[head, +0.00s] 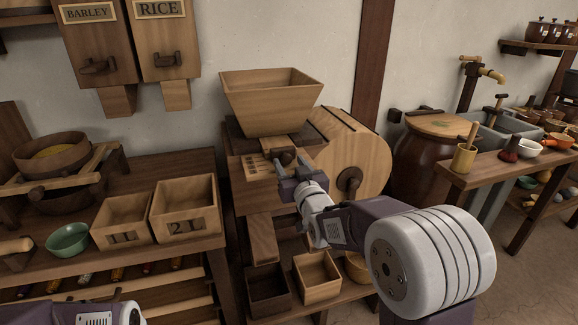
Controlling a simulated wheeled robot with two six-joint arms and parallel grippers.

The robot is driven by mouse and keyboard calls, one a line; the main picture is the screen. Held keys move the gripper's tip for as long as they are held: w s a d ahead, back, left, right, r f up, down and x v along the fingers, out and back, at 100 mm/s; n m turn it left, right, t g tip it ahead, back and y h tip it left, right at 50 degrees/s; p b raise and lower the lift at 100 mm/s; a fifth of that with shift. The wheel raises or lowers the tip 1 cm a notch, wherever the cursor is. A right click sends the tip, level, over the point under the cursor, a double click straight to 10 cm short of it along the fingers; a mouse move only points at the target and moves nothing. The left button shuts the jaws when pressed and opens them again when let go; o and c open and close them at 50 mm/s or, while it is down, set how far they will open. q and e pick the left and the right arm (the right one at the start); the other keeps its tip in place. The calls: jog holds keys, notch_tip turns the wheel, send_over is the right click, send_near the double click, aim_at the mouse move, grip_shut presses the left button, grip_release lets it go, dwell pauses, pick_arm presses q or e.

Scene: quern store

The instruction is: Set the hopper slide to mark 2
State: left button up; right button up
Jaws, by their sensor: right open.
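The wooden hopper (270,102) is a square funnel on top of the mill in the middle of the head view. Below it, a pale slide plate (256,167) with dark marks sticks out at the front. A dark round knob (285,157) sits at the plate's right side. My right gripper (293,170) is open at the knob; I cannot tell whether the fingers touch it. The gripper and wrist hide part of the slide's right side, and the marks are too small to read. My left arm shows only at the bottom left edge, without its fingers.
The mill's round wooden housing (352,150) with a dark hub stands just right of my right gripper. Open boxes (318,275) stand below. Boxes marked 1L (122,222) and 2L (186,212) and a green bowl (68,240) are on the left bench. A lidded barrel (425,160) stands right.

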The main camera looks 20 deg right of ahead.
jog(key=shift+w, duration=0.55)
grip_shut()
dwell(1.0)
